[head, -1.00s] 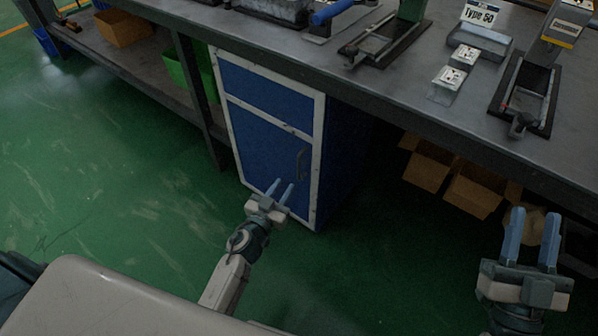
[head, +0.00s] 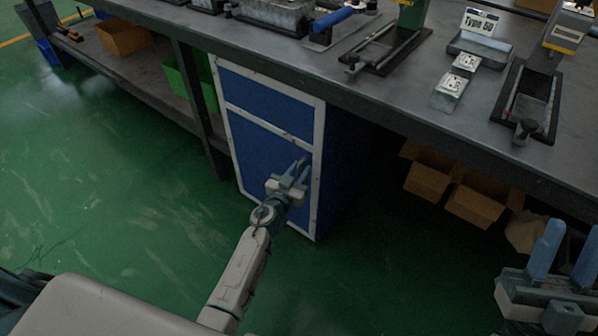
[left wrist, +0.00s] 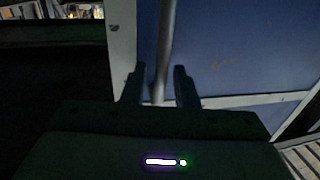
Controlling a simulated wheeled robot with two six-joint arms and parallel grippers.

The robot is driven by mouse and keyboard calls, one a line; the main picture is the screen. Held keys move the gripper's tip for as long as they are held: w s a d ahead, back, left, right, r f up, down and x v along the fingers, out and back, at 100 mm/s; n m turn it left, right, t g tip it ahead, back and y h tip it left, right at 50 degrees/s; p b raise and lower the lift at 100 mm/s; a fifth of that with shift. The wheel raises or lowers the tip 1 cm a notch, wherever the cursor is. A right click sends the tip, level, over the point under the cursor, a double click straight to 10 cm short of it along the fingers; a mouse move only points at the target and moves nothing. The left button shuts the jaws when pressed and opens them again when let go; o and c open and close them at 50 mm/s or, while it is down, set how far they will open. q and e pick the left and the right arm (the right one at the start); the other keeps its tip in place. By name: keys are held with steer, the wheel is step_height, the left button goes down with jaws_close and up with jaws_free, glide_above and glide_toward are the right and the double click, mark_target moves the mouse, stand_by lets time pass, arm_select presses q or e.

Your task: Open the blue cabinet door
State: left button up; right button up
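The blue cabinet (head: 345,150) with white frame edges stands under the workbench. Its blue door (head: 252,150) is closed, below a blue drawer front (head: 265,101). My left gripper (head: 298,172) is at the right side of the door and hides the handle in the head view. In the left wrist view, the grey bar of the door handle (left wrist: 166,50) stands upright between the two open fingers (left wrist: 160,88). The fingers are apart, and I see a gap beside the bar. My right gripper (head: 562,252) is open and empty at the lower right, away from the cabinet.
The workbench top (head: 400,95) overhangs the cabinet and carries valve fixtures, small blocks (head: 450,92) and a "Type 50" sign (head: 481,22). Cardboard boxes (head: 475,200) lie under it at right. A green bin (head: 185,85) is on the left shelf. Green floor before the door is clear.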

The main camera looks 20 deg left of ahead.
arm_select(q)
jaws_close()
steer(key=shift+s, duration=0.1)
